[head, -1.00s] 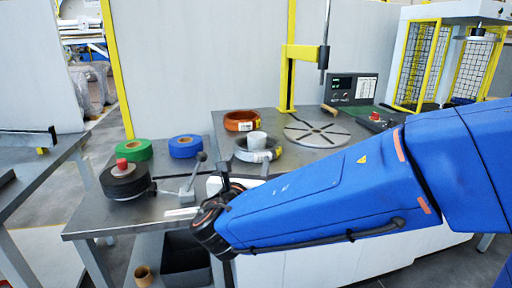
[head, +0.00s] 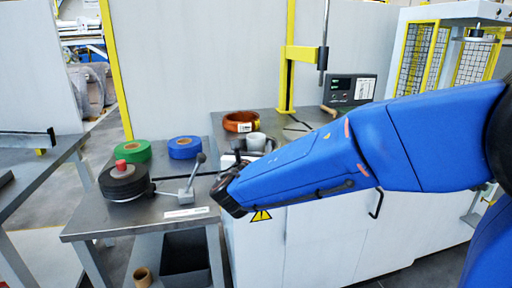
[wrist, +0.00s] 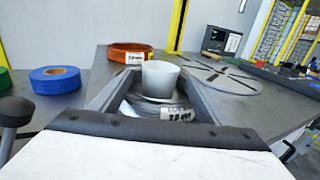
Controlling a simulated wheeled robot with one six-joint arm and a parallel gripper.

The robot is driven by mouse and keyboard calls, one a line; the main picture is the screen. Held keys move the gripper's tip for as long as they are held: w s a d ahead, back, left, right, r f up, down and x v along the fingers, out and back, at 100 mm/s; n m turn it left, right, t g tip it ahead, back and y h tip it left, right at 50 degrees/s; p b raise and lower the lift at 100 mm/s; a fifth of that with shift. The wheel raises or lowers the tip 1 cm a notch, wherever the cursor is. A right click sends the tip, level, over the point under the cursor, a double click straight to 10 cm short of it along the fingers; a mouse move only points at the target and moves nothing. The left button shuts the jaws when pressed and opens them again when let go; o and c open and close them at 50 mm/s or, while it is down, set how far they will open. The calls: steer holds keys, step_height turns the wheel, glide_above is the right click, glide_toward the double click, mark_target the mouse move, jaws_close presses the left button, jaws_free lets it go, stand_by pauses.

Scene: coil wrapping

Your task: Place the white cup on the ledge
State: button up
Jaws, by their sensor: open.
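The white cup (head: 256,141) stands upright at the grey wire coil on the bench, near the orange coil. In the wrist view the cup (wrist: 160,78) shows straight ahead, with the grey coil (wrist: 150,108) below it. My gripper (wrist: 160,88) is open, with one dark finger to each side of the cup in the picture; I cannot tell whether they touch it. In the head view my blue arm hides most of the gripper and the grey coil. I cannot tell which surface is the ledge.
The orange coil (head: 240,121) lies behind the cup. A slotted round plate (wrist: 220,78) lies to the right. Green (head: 132,150) and blue (head: 185,147) rolls, a black roll (head: 124,182) and a lever (head: 193,180) are on the left bench. A yellow post (head: 287,60) rises behind.

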mark_target(255, 144)
steer(key=w, duration=0.5)
steer(key=shift+w+d, duration=0.15)
steer(key=shift+d, duration=0.15)
steer(key=c, duration=1.2)
